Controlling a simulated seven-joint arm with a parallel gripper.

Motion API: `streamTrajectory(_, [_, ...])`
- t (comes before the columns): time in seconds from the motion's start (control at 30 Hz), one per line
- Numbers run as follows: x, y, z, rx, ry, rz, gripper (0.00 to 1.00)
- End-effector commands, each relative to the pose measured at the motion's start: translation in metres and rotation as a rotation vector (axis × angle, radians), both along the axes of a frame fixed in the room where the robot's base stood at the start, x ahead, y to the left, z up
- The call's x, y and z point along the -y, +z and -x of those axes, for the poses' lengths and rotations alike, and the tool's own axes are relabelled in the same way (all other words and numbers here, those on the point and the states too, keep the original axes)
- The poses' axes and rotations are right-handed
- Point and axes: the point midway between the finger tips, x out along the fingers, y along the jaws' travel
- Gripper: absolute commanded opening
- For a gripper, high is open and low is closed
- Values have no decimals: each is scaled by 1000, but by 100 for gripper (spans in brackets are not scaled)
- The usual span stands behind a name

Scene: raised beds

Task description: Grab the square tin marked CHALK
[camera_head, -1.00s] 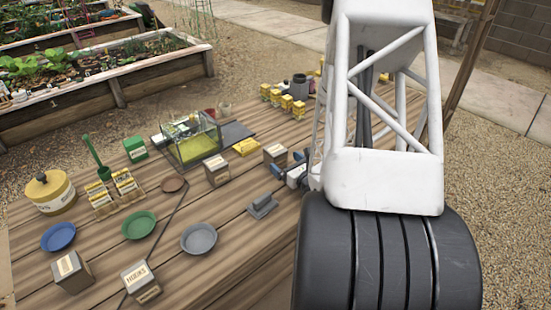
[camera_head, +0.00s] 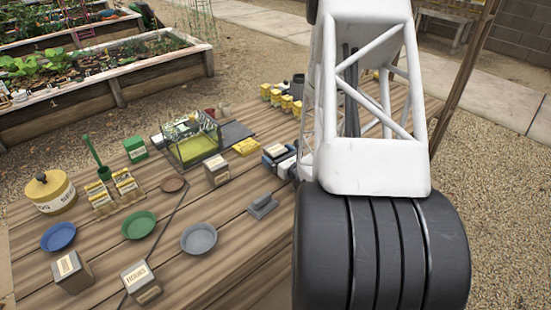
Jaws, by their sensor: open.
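Several square grey-brown tins with pale labels stand on the wooden table. One tin (camera_head: 276,150) is at the gripper, partly hidden by it. Another tin (camera_head: 217,171) stands to its left, and two more, a left one (camera_head: 72,271) and a right one (camera_head: 141,281), are at the near edge. The right near tin's label seems to read HOOKS; I cannot read CHALK on any. My gripper (camera_head: 279,160) is open, with its blue fingers at the tin beside it. I cannot tell whether they touch it. My white arm hides part of the table.
A glass tank (camera_head: 191,139) and a yellow packet (camera_head: 245,146) are close to the left of the gripper. A grey tool (camera_head: 263,206) lies nearer. Blue, green and grey plates (camera_head: 198,239) are at the front left. Yellow boxes (camera_head: 286,102) stand behind.

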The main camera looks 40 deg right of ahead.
Motion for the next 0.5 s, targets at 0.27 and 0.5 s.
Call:
streamTrajectory(0.27, [0, 0, -15, -1, 1, 0, 100])
streamTrajectory(0.5, [1, 0, -14, -1, 0, 0, 100])
